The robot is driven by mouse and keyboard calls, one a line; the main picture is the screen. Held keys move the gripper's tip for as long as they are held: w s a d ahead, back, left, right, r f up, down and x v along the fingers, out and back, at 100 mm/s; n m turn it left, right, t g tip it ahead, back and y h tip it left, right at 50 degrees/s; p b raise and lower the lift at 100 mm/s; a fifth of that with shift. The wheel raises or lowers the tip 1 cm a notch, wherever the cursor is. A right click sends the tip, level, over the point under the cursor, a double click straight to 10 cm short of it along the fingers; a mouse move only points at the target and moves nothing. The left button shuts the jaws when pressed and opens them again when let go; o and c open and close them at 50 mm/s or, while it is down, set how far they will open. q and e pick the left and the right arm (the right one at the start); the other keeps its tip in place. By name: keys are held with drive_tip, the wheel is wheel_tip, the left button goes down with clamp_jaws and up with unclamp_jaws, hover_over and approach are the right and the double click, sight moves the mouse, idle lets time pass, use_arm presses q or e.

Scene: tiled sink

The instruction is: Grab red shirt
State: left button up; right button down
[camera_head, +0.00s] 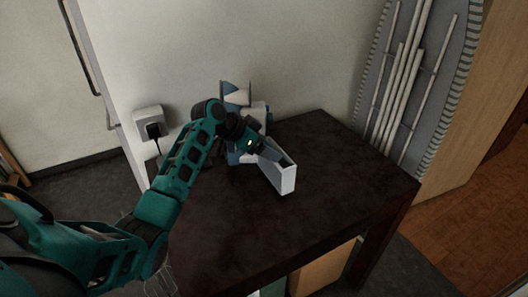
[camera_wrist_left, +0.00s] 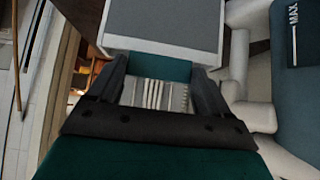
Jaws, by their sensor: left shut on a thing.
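No red shirt shows in either view. My left gripper (camera_head: 262,150) is at the near side of a blue-and-white appliance, over the dark table. It is shut on a white box with a dark grey top (camera_head: 287,181). In the left wrist view, the fingers of my left gripper (camera_wrist_left: 158,72) stand either side of a teal strip at the edge of this box (camera_wrist_left: 165,45). The exact contact is hard to see. My right gripper is in neither view.
A blue-and-white appliance (camera_head: 237,95) stands behind my gripper; its tank marked MAX (camera_wrist_left: 296,40) fills the right of the wrist view. The dark table (camera_head: 320,205) is clear at front and right. An ironing board (camera_head: 418,75) leans behind. A wall socket (camera_head: 150,122) is at left.

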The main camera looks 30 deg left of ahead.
use_arm(q)
drive_tip(key=shift+f, duration=0.85)
drive_tip(key=o, duration=1.4)
drive_tip(key=shift+f, duration=0.15)
